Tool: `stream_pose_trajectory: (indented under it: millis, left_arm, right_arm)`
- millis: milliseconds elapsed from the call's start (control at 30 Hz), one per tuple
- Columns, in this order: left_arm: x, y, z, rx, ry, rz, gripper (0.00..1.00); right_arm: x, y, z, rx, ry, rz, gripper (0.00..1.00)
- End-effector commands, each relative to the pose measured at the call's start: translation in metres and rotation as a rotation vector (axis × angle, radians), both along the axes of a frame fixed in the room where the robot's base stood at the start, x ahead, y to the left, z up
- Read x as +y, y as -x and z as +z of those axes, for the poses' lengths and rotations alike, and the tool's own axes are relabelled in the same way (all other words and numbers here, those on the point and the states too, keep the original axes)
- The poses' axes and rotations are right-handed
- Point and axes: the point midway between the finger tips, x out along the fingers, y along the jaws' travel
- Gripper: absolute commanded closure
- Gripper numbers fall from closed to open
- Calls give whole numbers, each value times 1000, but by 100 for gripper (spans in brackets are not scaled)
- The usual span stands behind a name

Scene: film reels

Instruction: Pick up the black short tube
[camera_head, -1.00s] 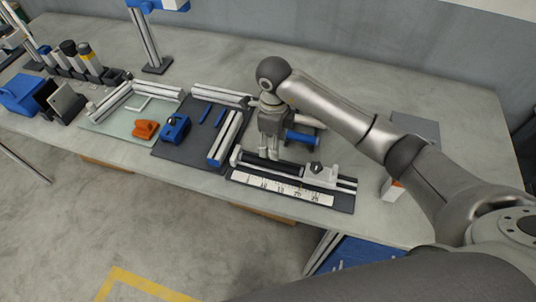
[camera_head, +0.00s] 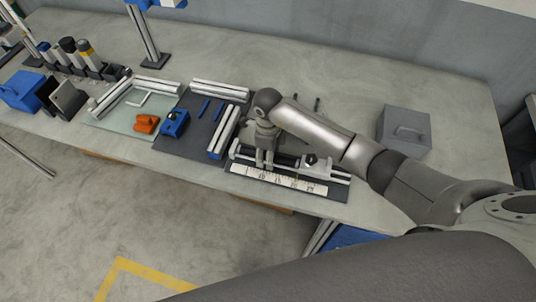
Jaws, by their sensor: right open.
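A black tube (camera_head: 286,160) lies in a silver-railed fixture (camera_head: 325,174) with a white ruler strip along its front, near the table's front edge. I take this dark cylinder to be the black short tube; its left part is hidden by my gripper. My right gripper (camera_head: 264,162) points down over the left part of the fixture, with its fingers open at the tube. I cannot tell whether the fingers touch it. My left gripper is not in view.
A dark mat (camera_head: 187,149) with silver profiles and blue parts lies left of the fixture. An orange part (camera_head: 146,124) and a blue block (camera_head: 174,123) lie further left. A grey box (camera_head: 404,131) stands behind my right arm.

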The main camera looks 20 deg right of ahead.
Motion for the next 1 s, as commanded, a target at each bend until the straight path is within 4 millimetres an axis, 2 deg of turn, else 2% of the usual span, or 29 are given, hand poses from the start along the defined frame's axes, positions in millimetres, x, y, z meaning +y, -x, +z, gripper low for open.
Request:
stream_pose_trajectory:
  millis: [67, 400, 767, 1000]
  left_arm:
    - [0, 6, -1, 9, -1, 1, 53]
    - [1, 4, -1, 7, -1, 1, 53]
    - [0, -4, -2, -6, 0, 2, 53]
    - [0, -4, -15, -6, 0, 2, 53]
  right_arm:
    - [0, 0, 0, 0, 0, 0, 55]
    - [0, 0, 0, 0, 0, 0, 99]
    - [0, -1, 2, -1, 0, -1, 100]
    - [-1, -2, 17, -6, 0, 0, 100]
